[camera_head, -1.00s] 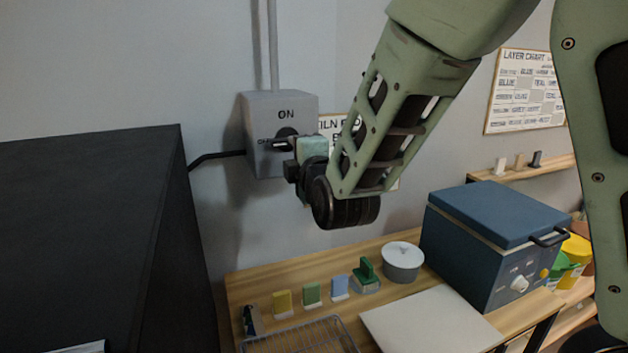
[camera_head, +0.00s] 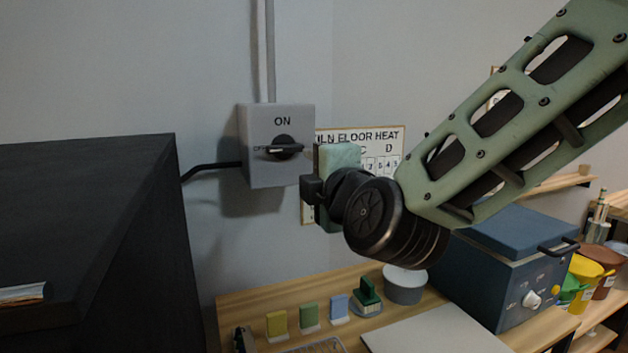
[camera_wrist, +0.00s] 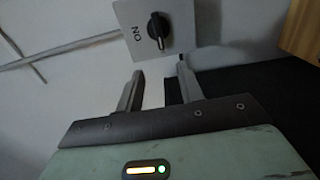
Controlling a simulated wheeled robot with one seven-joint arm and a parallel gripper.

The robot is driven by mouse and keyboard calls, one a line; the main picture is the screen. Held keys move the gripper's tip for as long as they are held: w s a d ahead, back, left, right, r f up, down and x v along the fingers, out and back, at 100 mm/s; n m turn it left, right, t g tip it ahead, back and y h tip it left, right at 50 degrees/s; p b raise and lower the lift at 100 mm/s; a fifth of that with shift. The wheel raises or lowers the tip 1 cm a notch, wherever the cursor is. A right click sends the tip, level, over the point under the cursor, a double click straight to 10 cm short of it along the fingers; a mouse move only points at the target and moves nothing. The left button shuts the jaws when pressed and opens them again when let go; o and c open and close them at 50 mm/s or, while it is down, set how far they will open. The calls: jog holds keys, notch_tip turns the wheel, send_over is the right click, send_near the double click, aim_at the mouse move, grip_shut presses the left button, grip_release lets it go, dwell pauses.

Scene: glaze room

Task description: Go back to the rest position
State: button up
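A grey switch box (camera_head: 250,170) is on the wall, with ON above its black rotary knob (camera_head: 285,147) and an OFF label at the left. The knob's handle lies horizontal. The box also shows in the wrist view (camera_wrist: 180,15), turned sideways, beyond the fingertips. My gripper (camera_wrist: 158,75) is open, with nothing between its two fingers, and is clear of the knob. In the head view my gripper (camera_head: 310,190) is just right of the box, and its fingers are mostly hidden.
A black cabinet (camera_head: 90,210) stands at the left. Below my arm, a wooden bench (camera_head: 235,310) holds colored samples, a round lidded pot (camera_head: 405,286) and a blue kiln-like box (camera_head: 500,265). A KILN FLOOR HEAT sign (camera_head: 385,135) is behind my gripper.

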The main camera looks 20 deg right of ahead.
dwell(0.4)
jog(key=s+a+f+m+g+y, duration=0.2)
jog(key=s+a+f+g+y, duration=0.15)
jog(key=a+f+g, duration=0.2)
jog(key=s+a+f+m+g+y, duration=0.1)
jog(key=s+a+f+g+y, duration=0.1)
jog(key=s+a+f+g, duration=0.4)
jog(key=s+d+f+m+g+h, duration=0.2)
jog(key=s+d+f+m+g, duration=0.1)
jog(key=s+f, duration=0.2)
jog(key=s+d+f+m+g+h, duration=0.3)
jog(key=s+f+m, duration=0.1)
jog(key=s, duration=0.5)
jog(key=shift+s+d+f, duration=0.25)
jog(key=shift+s+f, duration=0.05)
jog(key=shift+f, duration=0.1)
jog(key=shift+g, duration=0.25)
